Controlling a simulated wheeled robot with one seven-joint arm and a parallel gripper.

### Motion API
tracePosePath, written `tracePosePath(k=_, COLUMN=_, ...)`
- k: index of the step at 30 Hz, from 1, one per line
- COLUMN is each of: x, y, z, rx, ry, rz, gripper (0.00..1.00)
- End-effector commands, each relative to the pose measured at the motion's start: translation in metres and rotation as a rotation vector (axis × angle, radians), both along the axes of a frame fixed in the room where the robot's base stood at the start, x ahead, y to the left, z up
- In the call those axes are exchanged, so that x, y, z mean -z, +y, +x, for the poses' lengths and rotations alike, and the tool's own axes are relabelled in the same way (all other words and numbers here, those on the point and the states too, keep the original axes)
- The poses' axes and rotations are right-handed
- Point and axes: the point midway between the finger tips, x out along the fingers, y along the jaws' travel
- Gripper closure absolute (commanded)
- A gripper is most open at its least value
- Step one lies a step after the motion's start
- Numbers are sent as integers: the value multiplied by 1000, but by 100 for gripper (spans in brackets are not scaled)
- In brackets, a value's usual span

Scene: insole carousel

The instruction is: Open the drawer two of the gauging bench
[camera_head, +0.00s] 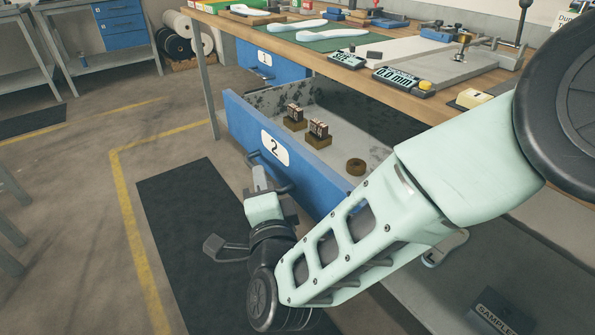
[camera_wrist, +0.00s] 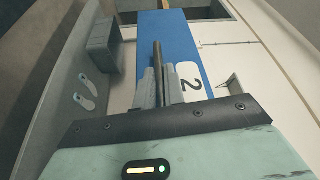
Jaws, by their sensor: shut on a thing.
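Drawer two (camera_head: 240,118) has a blue front with a white "2" label and stands pulled out from under the gauging bench (camera_head: 310,45). Its grey inside shows, with several small items in it. My gripper (camera_head: 262,178) is at the dark bar handle (camera_head: 283,187) on the drawer front and is shut on it. In the wrist view the handle (camera_wrist: 158,58) runs between the two fingers (camera_wrist: 157,88), beside the "2" label on the blue front (camera_wrist: 180,40). My arm hides the right end of the drawer front in the head view.
Drawer one (camera_head: 270,68), above and behind, looks shut. The bench top carries insoles (camera_head: 345,33), a gauge display (camera_head: 402,80) and tools. A dark mat (camera_head: 190,230) lies on the floor before the drawer. Open floor lies to the left, with a yellow line.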

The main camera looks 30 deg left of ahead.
Motion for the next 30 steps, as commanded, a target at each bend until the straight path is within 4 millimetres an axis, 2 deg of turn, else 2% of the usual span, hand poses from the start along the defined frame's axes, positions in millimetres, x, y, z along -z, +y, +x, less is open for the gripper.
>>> tracePosePath(k=3, x=4, y=12, z=-30, rx=-5, ry=2, rz=0, gripper=100)
tracePosePath(k=12, x=3, y=32, z=-78, rx=-2, ry=2, rz=-1, gripper=100)
tracePosePath(k=19, x=2, y=38, z=-93, rx=-1, ry=1, rz=-2, gripper=100)
tracePosePath(k=30, x=2, y=39, z=-95, rx=0, ry=1, rz=-3, gripper=100)
